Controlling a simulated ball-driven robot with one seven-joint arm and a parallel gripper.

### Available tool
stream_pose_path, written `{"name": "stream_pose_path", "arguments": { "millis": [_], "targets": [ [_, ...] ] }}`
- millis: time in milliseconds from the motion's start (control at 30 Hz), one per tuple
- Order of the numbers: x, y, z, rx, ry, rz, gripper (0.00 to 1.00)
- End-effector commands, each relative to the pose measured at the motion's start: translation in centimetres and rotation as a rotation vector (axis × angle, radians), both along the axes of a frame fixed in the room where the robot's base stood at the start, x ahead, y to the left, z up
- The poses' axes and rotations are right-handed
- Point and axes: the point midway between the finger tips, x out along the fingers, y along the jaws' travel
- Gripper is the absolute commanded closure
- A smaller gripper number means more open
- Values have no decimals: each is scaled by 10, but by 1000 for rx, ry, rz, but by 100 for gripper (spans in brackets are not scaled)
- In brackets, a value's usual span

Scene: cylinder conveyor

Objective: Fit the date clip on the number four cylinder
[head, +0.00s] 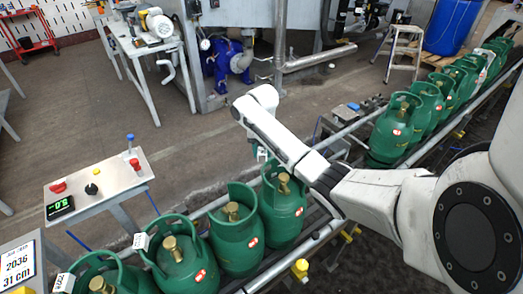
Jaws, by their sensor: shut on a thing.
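Green gas cylinders with brass valves stand upright in a row on the conveyor. The near group has a cylinder (282,222) by my arm, one (237,250) to its left, and two more (190,277) (122,281) at the lower left. Their round red-and-white labels are too small to read, so I cannot tell which is number four. White clips sit on the collars of the two leftmost, one (141,241) and another (65,283). My gripper (262,153) is mostly hidden by my forearm, just above the rightmost near cylinder's collar. It is shut on a small pale thing, apparently a date clip, barely visible.
More cylinders (395,130) continue up the conveyor at the right, after a gap. A control table (98,188) with buttons and a green display stands at the left. A date sign (18,268) is at the lower left.

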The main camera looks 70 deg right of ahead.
Motion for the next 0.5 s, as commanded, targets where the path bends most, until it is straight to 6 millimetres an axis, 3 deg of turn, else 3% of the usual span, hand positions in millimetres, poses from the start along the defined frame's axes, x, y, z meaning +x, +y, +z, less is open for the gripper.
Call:
{"name": "stream_pose_path", "arguments": {
  "millis": [500],
  "targets": [
    [0,0,-39,1,0,0,89]
  ]
}}
